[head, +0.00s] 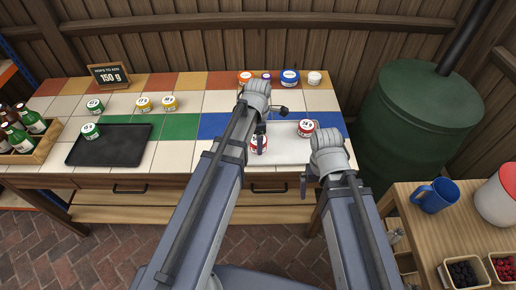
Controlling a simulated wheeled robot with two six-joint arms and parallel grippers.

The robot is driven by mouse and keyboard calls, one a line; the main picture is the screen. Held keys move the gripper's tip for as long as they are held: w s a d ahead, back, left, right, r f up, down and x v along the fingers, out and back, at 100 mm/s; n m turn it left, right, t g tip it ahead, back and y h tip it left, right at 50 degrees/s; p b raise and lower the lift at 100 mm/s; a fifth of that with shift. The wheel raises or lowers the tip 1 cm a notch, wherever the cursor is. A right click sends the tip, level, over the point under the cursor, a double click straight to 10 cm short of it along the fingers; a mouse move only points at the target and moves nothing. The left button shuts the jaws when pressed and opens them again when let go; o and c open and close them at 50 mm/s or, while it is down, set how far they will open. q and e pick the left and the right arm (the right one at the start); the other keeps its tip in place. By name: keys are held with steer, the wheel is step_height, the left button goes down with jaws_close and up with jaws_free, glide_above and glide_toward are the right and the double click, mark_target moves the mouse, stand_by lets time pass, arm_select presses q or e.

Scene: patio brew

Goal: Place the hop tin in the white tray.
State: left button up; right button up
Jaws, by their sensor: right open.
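Several small labelled tins stand on the tiled counter, and which one is the hop tin I cannot tell. The white tray (284,156) lies at the counter's right front. A red-and-white tin (258,145) stands at its left part and another (306,128) at its back right. My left gripper (261,128) is above and just behind the left red tin; its jaws are too small and partly hidden to judge. My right gripper (303,186) is open at the tray's front right, apart from the tins. My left arm hides part of the tray and counter.
A black tray (110,152) has a green tin (90,131) at its back left. Green and yellow tins stand behind it. More tins line the back right. A bottle crate (30,145) is at left. A sign (109,76) reads 150 g. A green barrel (410,125) stands right.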

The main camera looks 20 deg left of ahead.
arm_select(q)
step_height(320, 180, down, 3)
steer(key=shift+f+b, duration=0.2)
steer(key=shift+b, duration=1.05)
steer(key=shift+r, duration=0.15)
steer(key=o, duration=1.3)
step_height(320, 180, up, 12)
steer(key=p, duration=1.2)
